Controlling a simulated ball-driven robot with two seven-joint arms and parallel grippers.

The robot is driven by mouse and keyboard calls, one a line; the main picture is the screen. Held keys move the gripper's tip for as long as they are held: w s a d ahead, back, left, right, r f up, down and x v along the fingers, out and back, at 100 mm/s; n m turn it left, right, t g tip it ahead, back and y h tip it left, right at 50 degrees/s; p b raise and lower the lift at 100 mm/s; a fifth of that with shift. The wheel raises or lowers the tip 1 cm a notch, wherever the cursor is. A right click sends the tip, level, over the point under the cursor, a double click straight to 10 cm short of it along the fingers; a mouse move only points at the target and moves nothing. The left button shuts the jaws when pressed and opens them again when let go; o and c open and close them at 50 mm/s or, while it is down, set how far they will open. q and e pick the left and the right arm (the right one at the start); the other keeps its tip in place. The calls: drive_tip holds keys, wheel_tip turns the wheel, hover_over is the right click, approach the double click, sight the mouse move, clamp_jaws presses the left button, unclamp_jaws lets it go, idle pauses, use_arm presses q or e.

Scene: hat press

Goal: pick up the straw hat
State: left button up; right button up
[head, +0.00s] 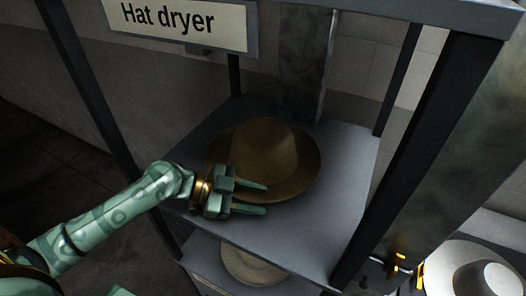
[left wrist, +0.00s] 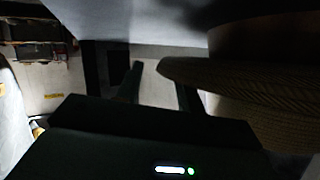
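A brown wide-brimmed hat (head: 265,145) sits crown up on the dryer's shelf (head: 345,160). In the left wrist view its brim (left wrist: 245,78) looks woven like straw and fills the right side. My left gripper (head: 266,198) is at the near edge of this brim, with its fingers apart and nothing clamped. In the left wrist view the brim's edge shows between the two fingers (left wrist: 158,88); whether it touches either finger I cannot tell. My right gripper is not recognisable in either view.
A "Hat dryer" sign (head: 180,22) hangs above the shelf. Dark posts (head: 435,150) frame the rack on both sides. A paler hat (head: 250,265) lies on a lower level. A white hat (head: 470,268) is at the lower right. The shelf right of the brown hat is clear.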

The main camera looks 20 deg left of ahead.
use_arm(q)
clamp_jaws()
